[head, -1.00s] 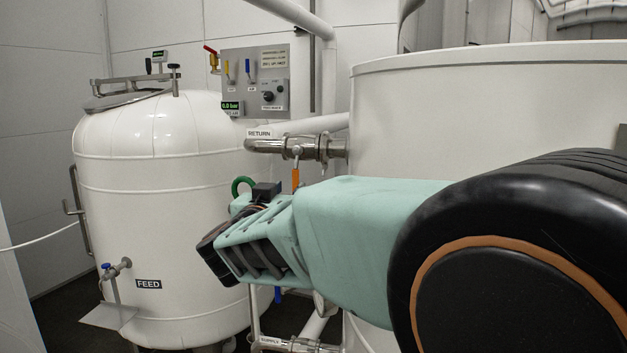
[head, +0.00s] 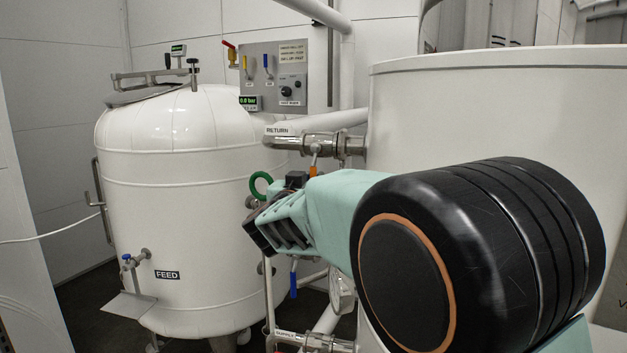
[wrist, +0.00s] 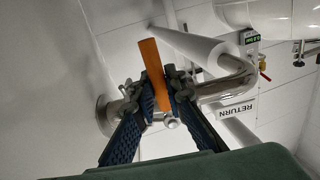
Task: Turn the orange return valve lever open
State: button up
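The orange return valve lever (wrist: 154,70) runs between the two blue ridged fingers of my gripper (wrist: 162,94) in the wrist view. The fingers are drawn close on both sides of it and appear to touch it. Its free end sticks out past the fingertips. In the head view only a small piece of the orange lever (head: 313,170) shows below the steel valve (head: 322,146); my teal wrist hides the rest and the fingers. The valve sits on the pipe with the RETURN label (head: 280,131), which also shows in the wrist view (wrist: 237,110).
The white FEED tank (head: 180,210) stands at left, and a larger white tank (head: 470,110) is at right, close to my arm. A blue lever (head: 293,280) hangs below my wrist. A grey panel (head: 272,75) with small levers is on the back wall.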

grip_shut()
jog(key=shift+a, duration=0.1)
jog(key=shift+w+a+r+m+b, duration=0.2)
jog(key=shift+a+r+m+b, duration=0.7)
jog(key=shift+m, duration=2.15)
jog(key=shift+w+a+r+m+b, duration=0.15)
jog(key=shift+a+r+m+b, duration=0.2)
jog(key=shift+a+r+m, duration=1.9)
jog(key=shift+w+a+r+m+b, duration=0.2)
jog(key=shift+r+m+b, duration=0.35)
jog(key=shift+m, duration=3.35)
jog(key=o, duration=0.6)
grip_release()
jog(key=shift+f, duration=0.1)
jog(key=shift+o, duration=0.2)
